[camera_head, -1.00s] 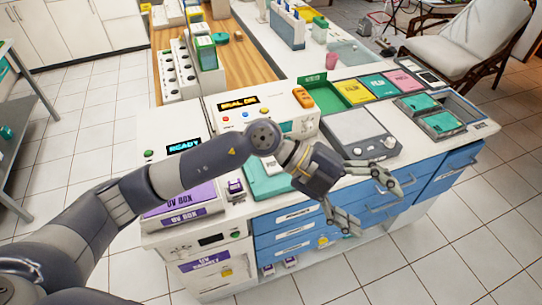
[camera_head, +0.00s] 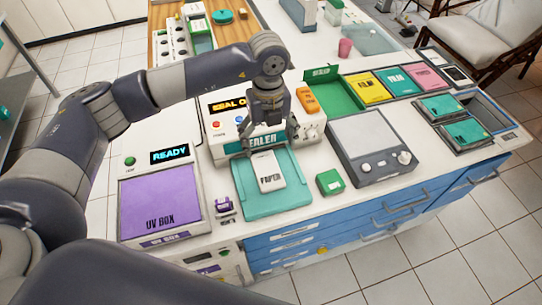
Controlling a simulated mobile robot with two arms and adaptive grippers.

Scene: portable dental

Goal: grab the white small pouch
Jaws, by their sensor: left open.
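A small white pouch (camera_head: 268,172) with dark lettering lies on the teal tray (camera_head: 290,203) in front of the sealer. My left gripper (camera_head: 267,145) is open and points down over the sealer's front, close to the pouch's far end. I cannot tell whether the fingers touch the pouch. The gripper and wrist hide part of the sealer (camera_head: 306,127). My right gripper is not in view.
The purple-topped UV box (camera_head: 160,205) stands left of the tray, with a small purple block (camera_head: 224,206) between. A green box (camera_head: 330,182) and a grey scale-like device (camera_head: 370,145) are to the right. Coloured bins line the back right.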

